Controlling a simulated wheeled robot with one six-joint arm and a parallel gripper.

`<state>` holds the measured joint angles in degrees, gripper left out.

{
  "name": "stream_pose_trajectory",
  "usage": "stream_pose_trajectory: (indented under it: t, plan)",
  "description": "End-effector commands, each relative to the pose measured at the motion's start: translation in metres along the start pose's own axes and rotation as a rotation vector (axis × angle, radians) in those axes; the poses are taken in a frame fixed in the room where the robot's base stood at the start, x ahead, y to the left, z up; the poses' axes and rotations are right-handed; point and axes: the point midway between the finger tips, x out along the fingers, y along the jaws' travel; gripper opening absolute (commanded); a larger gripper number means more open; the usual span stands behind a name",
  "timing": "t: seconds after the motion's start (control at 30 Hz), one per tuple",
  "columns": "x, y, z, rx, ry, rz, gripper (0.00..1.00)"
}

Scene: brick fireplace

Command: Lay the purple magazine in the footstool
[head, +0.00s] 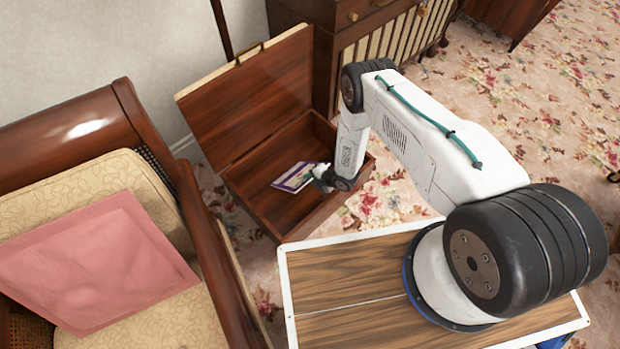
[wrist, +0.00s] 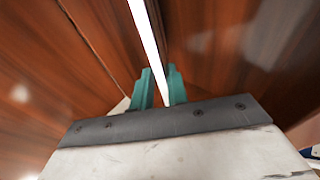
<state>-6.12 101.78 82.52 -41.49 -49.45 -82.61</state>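The footstool (head: 262,205) is a brown wooden box with its lid (head: 250,100) raised, in the middle of the head view. The purple magazine (head: 293,178), with a pale picture cover and purple edges, shows within the box's outline, near its right side. Whether it touches the box floor is unclear. My gripper (head: 323,178) is at the magazine's right end. In the wrist view, the magazine (wrist: 149,35) is a thin white strip seen edge-on, running between the teal fingers of my gripper (wrist: 160,75), which look closed on it. Brown wood surrounds them.
A wooden cabinet (head: 347,20) stands just behind the box. An armchair (head: 150,190) with a pink cushion (head: 90,262) stands close on the left. Flowered carpet (head: 540,90) is open at the right. The box walls stand around the gripper.

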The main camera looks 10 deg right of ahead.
Motion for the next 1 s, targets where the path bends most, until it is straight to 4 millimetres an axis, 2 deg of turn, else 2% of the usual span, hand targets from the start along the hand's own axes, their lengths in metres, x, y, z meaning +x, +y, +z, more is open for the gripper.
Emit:
stream_pose_trajectory:
  t: [0.07,0.4,0.8,1.0]
  plan:
    - [0.0,0.0,0.0,0.0,0.0,0.0,0.33]
    - [-0.004,0.0,0.001,0.001,-0.001,-0.001,0.33]
    - [-0.066,0.0,0.001,0.002,-0.002,0.0,0.33]
    - [-0.078,0.0,0.0,0.0,0.0,0.0,0.33]
